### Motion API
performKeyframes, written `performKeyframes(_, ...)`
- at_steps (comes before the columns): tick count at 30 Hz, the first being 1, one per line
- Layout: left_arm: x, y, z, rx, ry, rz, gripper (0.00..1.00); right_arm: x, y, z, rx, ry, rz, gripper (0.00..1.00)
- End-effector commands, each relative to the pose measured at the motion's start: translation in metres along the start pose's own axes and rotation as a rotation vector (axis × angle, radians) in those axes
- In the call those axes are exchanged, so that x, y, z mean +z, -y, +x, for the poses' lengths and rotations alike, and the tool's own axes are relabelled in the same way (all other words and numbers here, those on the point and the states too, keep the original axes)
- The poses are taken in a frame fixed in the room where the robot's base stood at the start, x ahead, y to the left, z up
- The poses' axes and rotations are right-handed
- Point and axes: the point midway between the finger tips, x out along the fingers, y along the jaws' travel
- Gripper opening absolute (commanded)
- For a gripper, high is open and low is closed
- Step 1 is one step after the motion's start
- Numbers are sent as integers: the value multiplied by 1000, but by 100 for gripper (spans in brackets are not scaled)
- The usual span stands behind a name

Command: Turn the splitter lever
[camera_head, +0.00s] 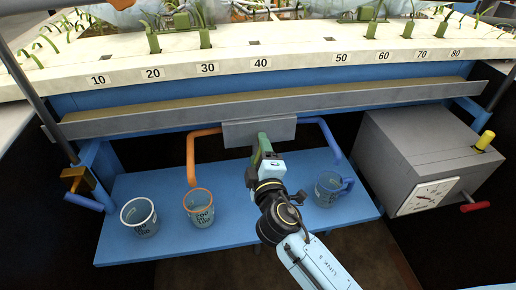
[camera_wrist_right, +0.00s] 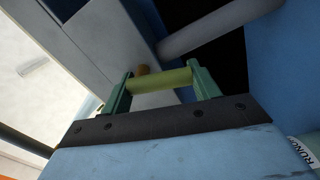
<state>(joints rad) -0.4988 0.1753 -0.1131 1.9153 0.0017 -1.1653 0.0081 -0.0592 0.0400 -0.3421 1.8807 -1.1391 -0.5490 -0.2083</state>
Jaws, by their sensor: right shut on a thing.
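The splitter is a grey box (camera_head: 240,132) under the middle of the long grey trough in the head view. An orange pipe (camera_head: 190,150) leaves it on the left and a blue pipe (camera_head: 325,138) on the right. My right gripper (camera_head: 263,146) is at the front of the splitter. In the right wrist view, its green fingers (camera_wrist_right: 160,88) are shut on a yellow-green bar, the splitter lever (camera_wrist_right: 160,79), lying across between them. In the head view the gripper largely hides the lever. My left gripper is not in view.
On the blue shelf (camera_head: 160,182) stand a white-rimmed cup (camera_head: 139,228), an orange-rimmed cup (camera_head: 199,213) and a blue-handled cup (camera_head: 327,193) close to my right arm. A grey box with a dial (camera_head: 420,140) stands at right. Numbered soil beds lie above.

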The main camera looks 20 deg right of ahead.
Motion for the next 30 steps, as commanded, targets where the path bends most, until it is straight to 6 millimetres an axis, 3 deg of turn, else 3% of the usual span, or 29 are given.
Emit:
performKeyframes(13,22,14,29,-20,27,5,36,4,0,0,-1,-1,-233,38)
performKeyframes(30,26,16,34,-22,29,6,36,5,1,0,0,-2,-268,38)
